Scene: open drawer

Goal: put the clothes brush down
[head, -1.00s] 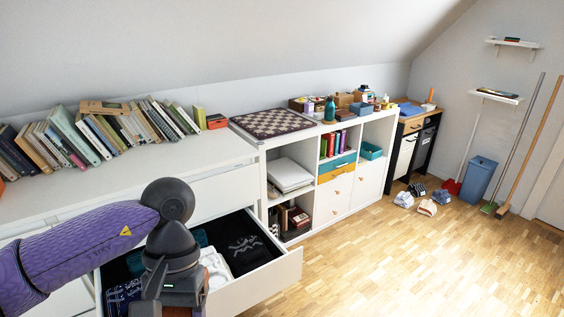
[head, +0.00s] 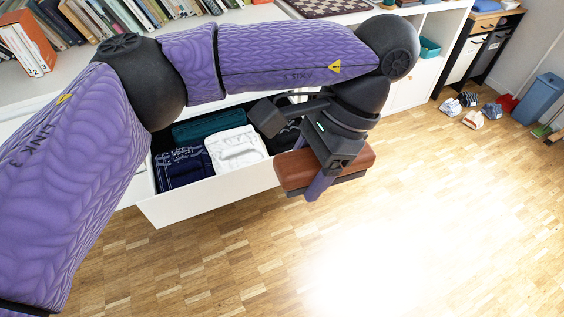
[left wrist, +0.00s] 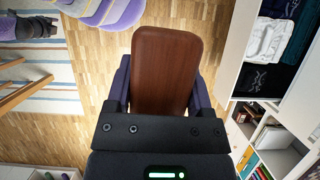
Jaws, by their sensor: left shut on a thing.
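The clothes brush, a brown wooden block (head: 345,160), is held in the air in front of the open drawer (head: 215,200), out over the floor. My left gripper (head: 322,172) is shut on it, with a purple finger against its side. The left wrist view shows the brush's smooth brown face (left wrist: 166,65) between the two fingers. The brush is apart from the drawer. A dark shape with purple parts at the upper left of the left wrist view may be my right gripper; its jaws cannot be made out.
The drawer holds folded white (head: 236,148), navy (head: 183,167) and teal (head: 210,124) clothes. Books (head: 85,22) and an orange-white box (head: 27,45) stand on the white cabinet top. Shoes (head: 472,119) lie on the floor at right; the wooden floor (head: 440,230) is otherwise largely clear.

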